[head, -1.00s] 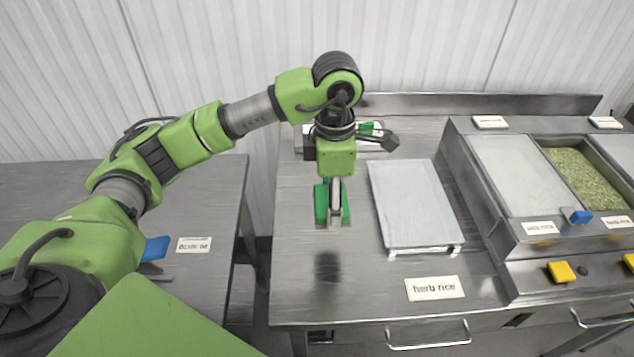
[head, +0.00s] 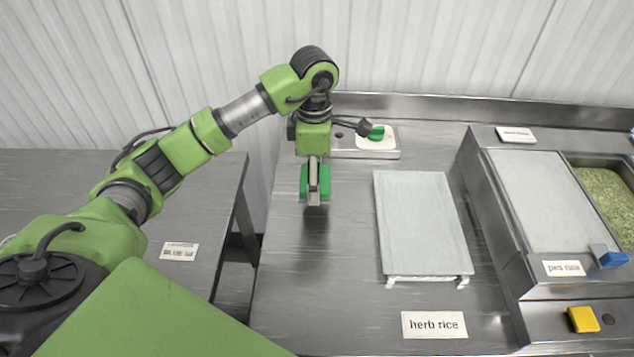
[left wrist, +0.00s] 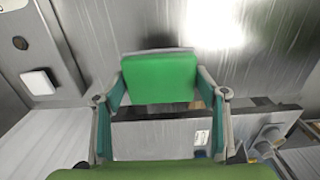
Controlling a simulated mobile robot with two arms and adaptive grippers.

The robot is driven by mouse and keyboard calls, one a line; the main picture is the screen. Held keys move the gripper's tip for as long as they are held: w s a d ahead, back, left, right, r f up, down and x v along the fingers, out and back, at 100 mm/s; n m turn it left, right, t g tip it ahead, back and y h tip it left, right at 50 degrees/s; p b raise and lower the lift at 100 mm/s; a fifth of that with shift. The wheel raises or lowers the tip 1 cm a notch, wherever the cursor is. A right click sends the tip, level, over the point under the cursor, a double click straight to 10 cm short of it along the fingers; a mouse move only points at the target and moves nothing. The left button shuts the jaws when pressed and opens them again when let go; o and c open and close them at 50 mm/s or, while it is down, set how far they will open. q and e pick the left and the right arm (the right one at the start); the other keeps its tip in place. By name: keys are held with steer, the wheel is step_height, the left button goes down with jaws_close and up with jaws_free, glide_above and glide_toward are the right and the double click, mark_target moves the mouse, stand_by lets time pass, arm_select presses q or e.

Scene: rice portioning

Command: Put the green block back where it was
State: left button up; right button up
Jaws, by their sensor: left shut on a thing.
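My left gripper (head: 314,200) points down over the middle steel table, left of the pale tray. It is shut on a green block (head: 304,184). A finger covers the middle of the block in the head view, with green showing on both sides. In the left wrist view the block (left wrist: 160,77) sits upright between the two fingers. A dark reflection lies on the table in front of it, and the block looks to be above the surface; its exact height is hard to tell. My right gripper is not in view.
A pale tray (head: 422,225) stands on the table, with a "herb rice" label (head: 434,325) in front. Behind is a metal unit (head: 345,153) with a white plate (head: 388,143) and a small green piece (head: 377,132). Food bins (head: 535,205) stand right. The table's left part is clear.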

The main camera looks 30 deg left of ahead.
arm_select(q)
steer(key=shift+w+a+f, duration=0.25)
steer(key=shift+w+f, duration=0.5)
steer(key=shift+f, duration=0.1)
steer(key=shift+w+f, duration=0.25)
steer(key=shift+f, duration=0.2)
step_height(320, 180, down, 3)
steer(key=shift+r+p, duration=0.1)
steer(key=shift+p, duration=1.15)
steer(key=shift+w+a+f+b, duration=0.1)
steer(key=shift+f+b, duration=0.25)
steer(key=shift+f, duration=0.05)
steer(key=o, duration=1.1)
steer(key=shift+c, duration=0.2)
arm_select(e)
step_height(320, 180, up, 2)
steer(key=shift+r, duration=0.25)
arm_select(q)
steer(key=shift+r, duration=0.1)
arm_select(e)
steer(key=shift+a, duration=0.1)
